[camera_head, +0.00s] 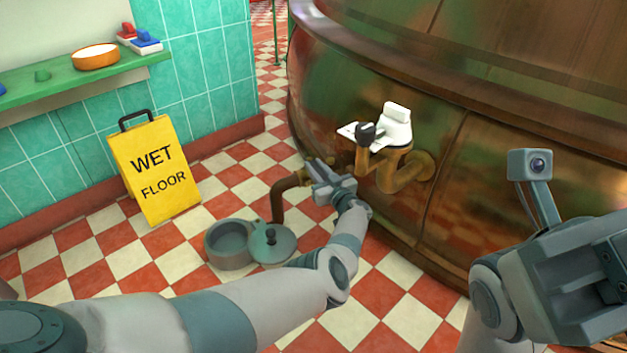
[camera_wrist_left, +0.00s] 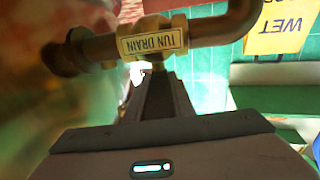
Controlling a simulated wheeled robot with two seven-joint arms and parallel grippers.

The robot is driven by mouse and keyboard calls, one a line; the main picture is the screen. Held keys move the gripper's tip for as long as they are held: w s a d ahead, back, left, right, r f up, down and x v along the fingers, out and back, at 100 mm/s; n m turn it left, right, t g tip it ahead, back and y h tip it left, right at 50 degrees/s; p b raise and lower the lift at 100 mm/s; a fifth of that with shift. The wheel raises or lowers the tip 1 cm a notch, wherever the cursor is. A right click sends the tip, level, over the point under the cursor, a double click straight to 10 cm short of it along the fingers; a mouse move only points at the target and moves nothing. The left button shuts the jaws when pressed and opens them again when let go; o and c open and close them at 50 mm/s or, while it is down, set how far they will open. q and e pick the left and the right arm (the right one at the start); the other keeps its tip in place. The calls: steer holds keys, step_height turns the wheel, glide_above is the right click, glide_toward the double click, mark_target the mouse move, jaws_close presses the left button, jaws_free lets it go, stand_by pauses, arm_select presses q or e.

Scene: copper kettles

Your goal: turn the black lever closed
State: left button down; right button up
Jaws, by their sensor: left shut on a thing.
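A brass drain pipe (camera_head: 290,183) comes out of the copper vessel low down and bends towards the floor. In the left wrist view its valve carries a yellow label reading TUN DRAIN (camera_wrist_left: 152,43), upside down. My left gripper (camera_head: 322,172) is at this valve. In the left wrist view the gripper (camera_wrist_left: 156,78) is shut on a dark narrow piece just by the valve, which looks like the black lever; the fingers hide most of it. My right gripper (camera_head: 612,268) is at the right edge, partly cut off, its fingers not clear.
A second brass pipe (camera_head: 412,172) with a black knob (camera_head: 366,132) and a white fitting (camera_head: 396,128) stands right of my left gripper. A grey pot (camera_head: 229,246) and its lid (camera_head: 272,243) are on the floor below. A yellow wet-floor sign (camera_head: 157,172) stands left.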

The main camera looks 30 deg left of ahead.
arm_select(q)
steer(key=shift+w+f+n+g+b, duration=0.2)
steer(key=shift+n+g+b, duration=0.15)
steer(key=shift+b, duration=0.3)
steer(key=shift+d+r+g+y, duration=0.1)
steer(key=shift+r+g+y, duration=0.05)
steer(key=shift+g+y, duration=0.25)
steer(key=shift+r+b, duration=0.15)
steer(key=shift+b, duration=0.15)
steer(key=c, duration=1.5)
jaws_free()
